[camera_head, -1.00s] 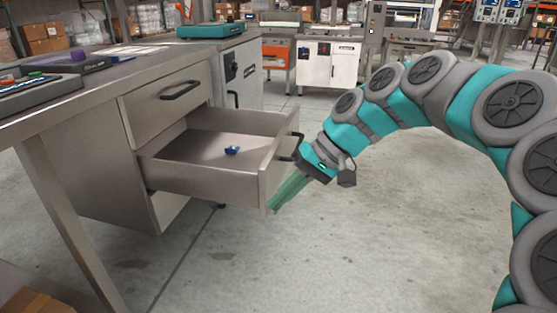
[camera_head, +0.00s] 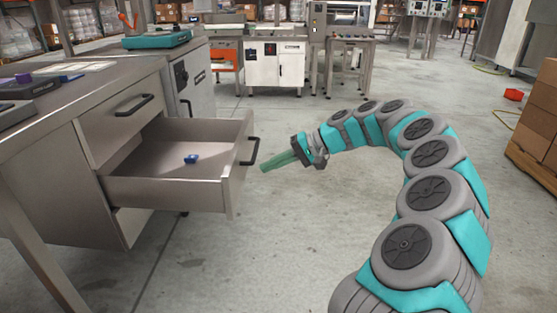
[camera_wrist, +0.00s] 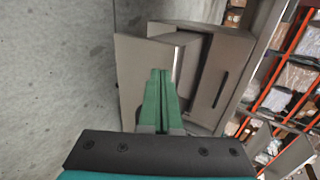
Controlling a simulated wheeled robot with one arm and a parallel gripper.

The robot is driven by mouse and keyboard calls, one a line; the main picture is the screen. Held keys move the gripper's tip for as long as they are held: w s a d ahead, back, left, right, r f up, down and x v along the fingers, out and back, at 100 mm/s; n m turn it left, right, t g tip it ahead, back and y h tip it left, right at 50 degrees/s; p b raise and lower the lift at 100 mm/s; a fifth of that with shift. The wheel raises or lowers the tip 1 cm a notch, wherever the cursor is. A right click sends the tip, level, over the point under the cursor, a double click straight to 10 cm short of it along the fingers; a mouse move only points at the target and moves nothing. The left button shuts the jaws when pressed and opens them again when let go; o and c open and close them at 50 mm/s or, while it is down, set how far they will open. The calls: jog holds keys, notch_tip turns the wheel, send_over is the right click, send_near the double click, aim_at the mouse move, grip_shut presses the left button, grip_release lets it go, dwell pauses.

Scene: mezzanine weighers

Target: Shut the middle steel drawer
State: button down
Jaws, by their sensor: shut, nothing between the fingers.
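The middle steel drawer (camera_head: 170,190) is pulled far out of the desk's cabinet in the head view. It has a dark bar handle (camera_head: 250,151) on its front, and a small blue object (camera_head: 191,159) lies inside. My gripper (camera_head: 264,168), with green fingers, is shut and empty. It is just to the right of the drawer front, pointing at it, with a small gap seeming to remain. In the wrist view, the gripper fingers (camera_wrist: 161,75) point toward the drawer front (camera_wrist: 146,75); contact cannot be told there.
The closed top drawer (camera_head: 120,122) sits above, under the steel desktop (camera_head: 85,97). A teal scale (camera_head: 157,40) stands at the desk's back. Open concrete floor lies right of the drawer.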

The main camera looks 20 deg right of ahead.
aim_at(230, 176)
jog(key=x, duration=0.4)
jog(key=r+x, duration=0.1)
jog(key=x, duration=0.2)
jog(key=shift+a+r+p, duration=0.1)
jog(key=shift+a+p, duration=0.2)
jog(key=shift+a, duration=0.1)
jog(key=shift+w+a, duration=0.25)
jog(key=shift+a, duration=0.35)
jog(key=shift+a, duration=0.1)
jog(key=w+a, duration=0.3)
jog(key=a, duration=0.8)
jog(key=w+a+p, duration=0.1)
jog(key=w+a, duration=0.3)
jog(key=a, duration=0.6)
jog(key=w+a, duration=0.3)
jog(key=a, duration=0.8)
jog(key=shift+w+a+p, duration=0.3)
jog(key=shift+w+p, duration=0.05)
jog(key=shift+p, duration=0.05)
jog(key=shift+d, duration=0.1)
